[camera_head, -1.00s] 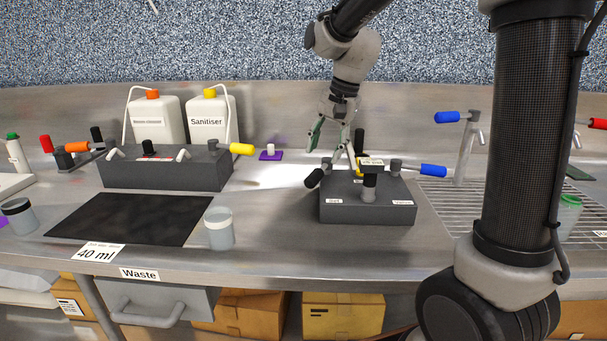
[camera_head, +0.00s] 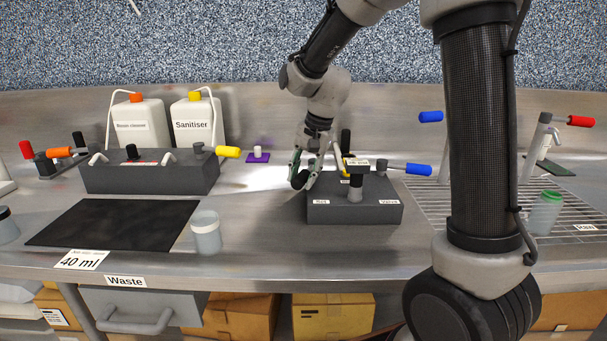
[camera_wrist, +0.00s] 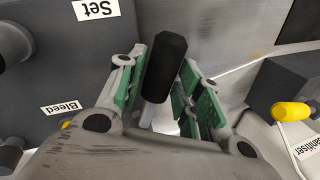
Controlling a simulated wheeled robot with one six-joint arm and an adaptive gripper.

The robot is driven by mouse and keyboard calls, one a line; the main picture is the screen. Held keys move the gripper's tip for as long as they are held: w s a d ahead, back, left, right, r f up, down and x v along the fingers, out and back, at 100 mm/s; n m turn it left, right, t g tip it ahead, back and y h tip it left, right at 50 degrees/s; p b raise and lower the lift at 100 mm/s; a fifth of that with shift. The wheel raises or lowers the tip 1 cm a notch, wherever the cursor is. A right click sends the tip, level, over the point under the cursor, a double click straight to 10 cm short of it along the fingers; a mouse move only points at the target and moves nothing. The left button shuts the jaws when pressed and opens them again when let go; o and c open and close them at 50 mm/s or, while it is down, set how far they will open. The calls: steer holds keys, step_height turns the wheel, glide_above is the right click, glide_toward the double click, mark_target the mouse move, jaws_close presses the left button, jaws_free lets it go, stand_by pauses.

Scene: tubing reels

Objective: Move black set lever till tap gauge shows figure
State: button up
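The black-handled set lever (camera_wrist: 165,65) stands between my gripper's green-padded fingers (camera_wrist: 164,85), near the "Set" label (camera_wrist: 96,8) on the dark block. A light shaft shows below its handle. In the head view my gripper (camera_head: 302,172) is at the left end of the dark tap block (camera_head: 325,212), with the lever's black end (camera_head: 299,180) between the fingers. The fingers stand around the handle, very near both sides; firm contact is not clear. A small gauge display (camera_head: 357,162) sits over the block; its figure is too small to read.
A blue lever (camera_head: 418,169) sticks out at the block's right. A "40 ml" card (camera_head: 82,260) lies by the black mat (camera_head: 115,223), with a lidded cup (camera_head: 206,235) at its right. A second block (camera_head: 150,178) stands left. A drain rack (camera_head: 420,205) lies right.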

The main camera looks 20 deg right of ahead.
jaws_close()
steer(key=shift+w+a, duration=0.1)
steer(key=w+a+m+t+h, duration=0.1)
steer(key=w+a+m+h, duration=0.1)
steer(key=w+m, duration=0.4)
steer(key=shift+w+a+m, duration=0.4)
steer(key=shift+a+m, duration=0.45)
steer(key=shift+m, duration=1.15)
steer(key=o, duration=0.5)
jaws_free()
